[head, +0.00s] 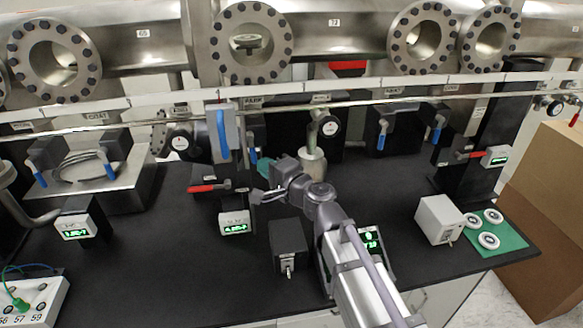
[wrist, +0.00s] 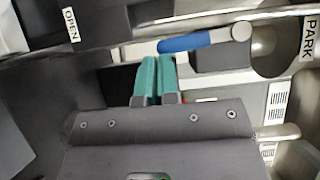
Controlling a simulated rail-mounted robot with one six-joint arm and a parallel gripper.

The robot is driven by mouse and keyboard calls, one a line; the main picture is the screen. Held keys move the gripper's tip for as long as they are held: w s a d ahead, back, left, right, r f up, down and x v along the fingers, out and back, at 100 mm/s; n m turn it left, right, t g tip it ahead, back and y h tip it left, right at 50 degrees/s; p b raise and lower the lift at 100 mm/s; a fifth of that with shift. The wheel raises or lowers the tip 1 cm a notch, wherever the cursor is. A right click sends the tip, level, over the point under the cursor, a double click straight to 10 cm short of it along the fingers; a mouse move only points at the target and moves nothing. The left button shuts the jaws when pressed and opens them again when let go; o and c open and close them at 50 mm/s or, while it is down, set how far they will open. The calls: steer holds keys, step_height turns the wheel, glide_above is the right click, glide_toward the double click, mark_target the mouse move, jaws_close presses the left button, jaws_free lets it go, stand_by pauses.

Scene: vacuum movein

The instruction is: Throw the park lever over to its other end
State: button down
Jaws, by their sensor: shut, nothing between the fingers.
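The park lever has a blue grip (wrist: 184,43) on a silver pivot end (wrist: 240,32) in the wrist view. The grip points left in that view, away from the white PARK label (wrist: 308,38). In the head view a PARK label (head: 253,100) hangs behind the bench, with a small blue handle (head: 252,146) below it, partly hidden. My gripper (wrist: 158,58) has teal fingers shut together with nothing between them. The fingertips are close beside the free end of the blue grip; I cannot tell if they touch. In the head view the gripper (head: 265,167) is over the bench's middle.
A larger blue handle (head: 222,135) on a metal plate stands just left. A red-handled valve (head: 203,188) and a display box (head: 235,222) lie left of my arm. A black box (head: 288,247) stands in front. An OPEN label (wrist: 70,25) shows in the wrist view.

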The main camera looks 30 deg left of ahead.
steer(key=shift+s+a+f, duration=0.15)
steer(key=shift+s+a, duration=0.2)
steer(key=shift+a, duration=0.05)
steer(key=shift+s+a, duration=0.15)
steer(key=shift+s, duration=0.1)
stand_by(0.4)
